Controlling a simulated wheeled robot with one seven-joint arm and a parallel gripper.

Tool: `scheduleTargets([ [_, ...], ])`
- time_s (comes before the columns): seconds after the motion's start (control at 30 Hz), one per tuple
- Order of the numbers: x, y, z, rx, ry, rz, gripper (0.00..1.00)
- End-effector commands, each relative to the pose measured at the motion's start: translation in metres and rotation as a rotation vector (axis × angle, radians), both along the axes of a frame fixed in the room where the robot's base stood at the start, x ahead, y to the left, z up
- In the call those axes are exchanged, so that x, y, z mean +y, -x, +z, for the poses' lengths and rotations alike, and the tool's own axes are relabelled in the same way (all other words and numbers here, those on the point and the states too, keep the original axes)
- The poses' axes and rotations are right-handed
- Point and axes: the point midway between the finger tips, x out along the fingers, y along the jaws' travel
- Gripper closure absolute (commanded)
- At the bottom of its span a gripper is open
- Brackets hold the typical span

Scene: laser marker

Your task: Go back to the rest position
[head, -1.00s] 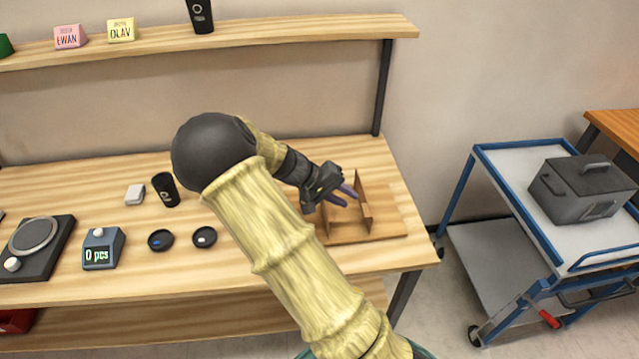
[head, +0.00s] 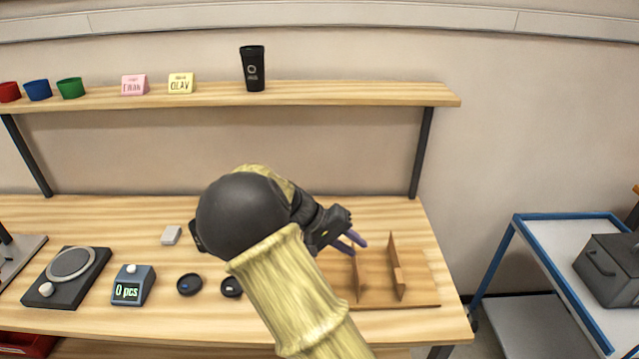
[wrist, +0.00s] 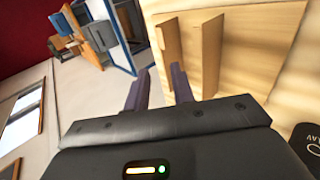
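My gripper (head: 357,241) is above the right part of the workbench (head: 100,213), just left of a wooden stand with two upright boards (head: 415,290). In the wrist view my gripper (wrist: 158,86) shows two purple-grey fingers standing apart with nothing between them. The wooden stand also shows beyond the fingers in the wrist view (wrist: 172,45). My arm crosses the middle of the head view and hides part of the bench, including most of a dark cup (head: 196,237).
A shelf (head: 300,96) above the bench holds a black tumbler (head: 253,68), two name blocks and coloured cups. A counter reading 0 pcs (head: 132,286), two small black dishes and a round-plated device (head: 68,276) stand left. A blue-framed cart (head: 540,240) with a grey box (head: 612,270) stands right.

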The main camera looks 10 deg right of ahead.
Motion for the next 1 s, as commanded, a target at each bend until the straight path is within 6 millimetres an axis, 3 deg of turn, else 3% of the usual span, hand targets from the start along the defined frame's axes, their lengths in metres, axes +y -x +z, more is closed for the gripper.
scheduleTargets([
  [0.17, -0.007, 0.009, -0.001, 0.009, -0.061, -0.008, 0.75],
  [0.33, -0.012, 0.04, -0.004, 0.02, -0.271, 0.0, 0.75],
  [0.47, -0.005, 0.07, 0.001, -0.007, -0.461, 0.031, 0.75],
  [0.73, 0.019, 0.129, 0.034, -0.148, -0.732, 0.143, 0.75],
  [1.0, 0.033, 0.171, 0.061, -0.283, -0.805, 0.247, 0.75],
])
